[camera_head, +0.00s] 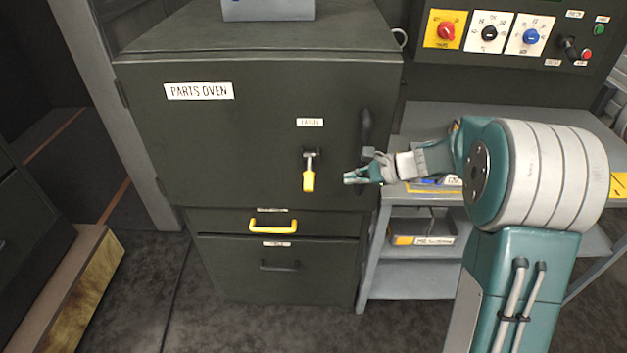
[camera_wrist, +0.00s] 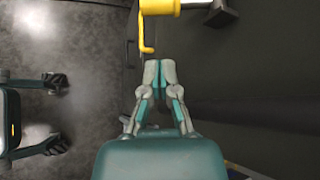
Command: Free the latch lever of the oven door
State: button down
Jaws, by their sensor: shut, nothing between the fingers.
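The dark parts oven (camera_head: 260,110) has a latch lever (camera_head: 309,172) on its door, a metal stem with a yellow grip pointing down. A small label sits above it. A dark vertical door handle (camera_head: 365,130) is partly behind my gripper.
Below the door is a drawer with a yellow handle (camera_head: 273,227) and a lower one with a dark handle (camera_head: 279,266). A grey shelf cart (camera_head: 415,280) stands at the right under my arm. A control panel (camera_head: 520,38) is behind it.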

aim_at(308, 181)
jog(key=shift+d, duration=0.1)
jog(key=x, duration=1)
jog(key=shift+s+r+m+g, duration=0.45)
jog(key=shift+r+m+g, duration=0.05)
jog(key=shift+g, duration=0.2)
dwell(0.4)
jog(key=shift+s+r+g, duration=0.2)
jog(key=shift+s+r, duration=0.1)
jog(key=shift+r, duration=0.55)
jog(key=shift+s+r+g, duration=0.2)
jog(key=shift+s+r, duration=0.05)
jog(key=shift+r, duration=0.65)
jog(key=shift+w+r, duration=0.15)
jog(key=shift+r, duration=1.05)
jog(key=shift+w+r, duration=0.1)
jog(key=shift+r, duration=0.15)
